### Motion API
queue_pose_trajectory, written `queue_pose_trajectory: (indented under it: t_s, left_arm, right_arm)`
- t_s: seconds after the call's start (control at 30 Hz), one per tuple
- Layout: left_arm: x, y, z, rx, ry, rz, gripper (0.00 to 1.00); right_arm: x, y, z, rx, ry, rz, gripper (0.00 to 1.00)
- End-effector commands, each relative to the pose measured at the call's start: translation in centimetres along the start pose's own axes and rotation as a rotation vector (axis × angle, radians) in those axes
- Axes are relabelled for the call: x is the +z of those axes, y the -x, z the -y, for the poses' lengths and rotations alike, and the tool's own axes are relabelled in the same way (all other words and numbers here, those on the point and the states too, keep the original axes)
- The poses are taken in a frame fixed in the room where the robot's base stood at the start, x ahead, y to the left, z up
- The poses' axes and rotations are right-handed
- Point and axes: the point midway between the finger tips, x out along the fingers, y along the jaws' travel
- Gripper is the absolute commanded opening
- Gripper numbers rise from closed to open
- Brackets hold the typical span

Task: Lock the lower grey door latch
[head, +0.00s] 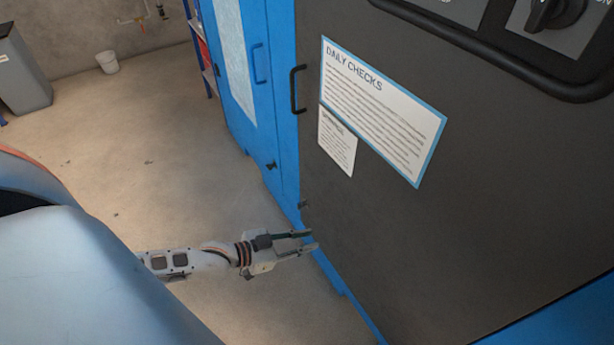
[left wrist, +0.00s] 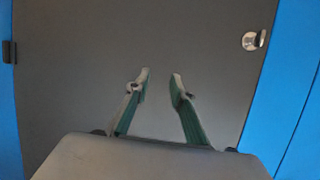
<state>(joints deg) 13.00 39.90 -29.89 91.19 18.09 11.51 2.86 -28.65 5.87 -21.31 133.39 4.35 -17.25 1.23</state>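The grey door (head: 430,235) fills the right of the head view and most of the left wrist view (left wrist: 90,70). A small dark latch (head: 304,205) sits low at the door's left edge in the head view. In the left wrist view, a latch with a round silver plate and a dark knob (left wrist: 254,40) sits near the door's right edge. My left gripper (head: 307,240) is open and empty, just below the latch in the head view. Its spread fingers (left wrist: 161,80) show left of and below the latch in the wrist view, apart from it. My right gripper is not in view.
A black door handle (head: 298,90) stands out higher on the door's edge. A blue cabinet (head: 240,75) with its own handle and latch (head: 271,166) is beside it. Signs (head: 380,110) hang on the grey door. The floor to the left (head: 150,150) is mostly clear.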

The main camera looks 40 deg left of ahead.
Motion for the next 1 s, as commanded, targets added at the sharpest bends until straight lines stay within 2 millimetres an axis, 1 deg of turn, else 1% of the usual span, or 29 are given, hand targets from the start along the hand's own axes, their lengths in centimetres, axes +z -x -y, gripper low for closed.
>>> queue_pose_trajectory:
  t_s: [0.03, 0.07, 0.1, 0.17, 0.2, 0.23, 0.3, 0.4, 0.5, 0.67, 1.0]
  left_arm:
    - [4.7, -0.2, 1.9, 0.002, 0.018, 0.047, 0.23]
    - [5.7, -0.4, 3.3, -0.002, 0.026, 0.053, 0.23]
    - [6.8, -0.6, 5.2, -0.010, 0.037, 0.058, 0.23]
    - [8.2, -0.8, 8.1, -0.024, 0.048, 0.067, 0.23]
    - [8.9, -0.8, 9.9, -0.035, 0.056, 0.070, 0.23]
    - [9.3, -0.8, 11.2, -0.044, 0.061, 0.071, 0.23]
    - [9.8, -0.8, 13.8, -0.063, 0.068, 0.070, 0.23]
    - [9.8, -0.8, 16.6, -0.085, 0.075, 0.063, 0.23]
    - [9.5, -0.8, 18.1, -0.097, 0.076, 0.056, 0.23]
    - [9.2, -1.8, 18.5, -0.100, 0.076, 0.050, 0.23]
    - [9.7, -6.2, 18.8, -0.099, 0.077, 0.053, 0.23]
  right_arm:
    - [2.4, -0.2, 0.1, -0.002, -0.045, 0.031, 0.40]
    - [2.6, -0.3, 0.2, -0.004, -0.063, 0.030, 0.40]
    - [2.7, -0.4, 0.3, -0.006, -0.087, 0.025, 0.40]
    - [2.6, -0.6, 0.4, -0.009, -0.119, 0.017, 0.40]
    - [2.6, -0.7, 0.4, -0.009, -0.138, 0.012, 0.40]
    - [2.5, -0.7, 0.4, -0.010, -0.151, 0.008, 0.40]
    - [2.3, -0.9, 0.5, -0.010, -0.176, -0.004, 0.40]
    - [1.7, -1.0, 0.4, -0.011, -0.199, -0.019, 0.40]
    - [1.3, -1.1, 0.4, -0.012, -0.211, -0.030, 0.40]
    - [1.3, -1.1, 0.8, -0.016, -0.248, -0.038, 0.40]
    - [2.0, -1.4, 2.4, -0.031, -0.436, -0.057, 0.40]
